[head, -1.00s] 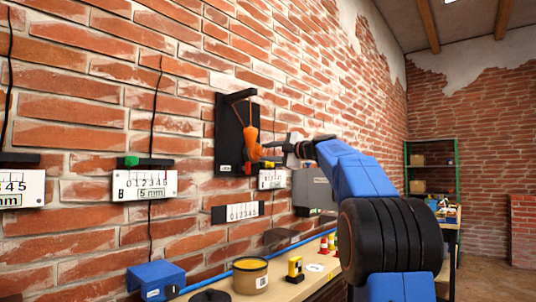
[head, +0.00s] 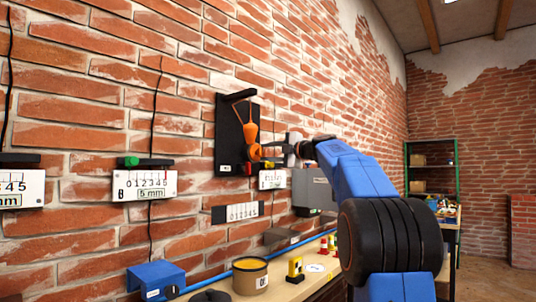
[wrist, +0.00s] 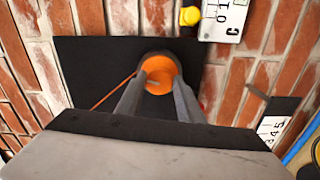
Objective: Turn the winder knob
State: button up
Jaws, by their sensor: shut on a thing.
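The winder knob (head: 254,152) is orange and sits low on a black upright board (head: 228,125) on the brick wall. An orange cord (head: 243,108) runs between the board's top bracket and the orange part above the knob. My gripper (head: 274,150) reaches in from the right in the head view and is shut on the knob. In the wrist view, the knob's round orange end (wrist: 158,66) lies between the two grey fingers of my gripper (wrist: 160,88). The fingers hide the knob's sides.
White scale cards, such as one marked B (head: 145,186), hang on the wall. A yellow knob (wrist: 189,16) is beside card C (wrist: 224,18). Below, a bench holds a blue box (head: 156,280), a tub (head: 250,276) and a yellow block (head: 295,269).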

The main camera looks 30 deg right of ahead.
jog(key=shift+f+n, duration=0.1)
jog(key=shift+n, duration=0.3)
dwell(1.7)
jog(key=o, duration=1)
jog(key=shift+o, duration=0.2)
jog(key=shift+s, duration=0.1)
jog(key=v, duration=1.7)
jog(key=shift+s, duration=0.1)
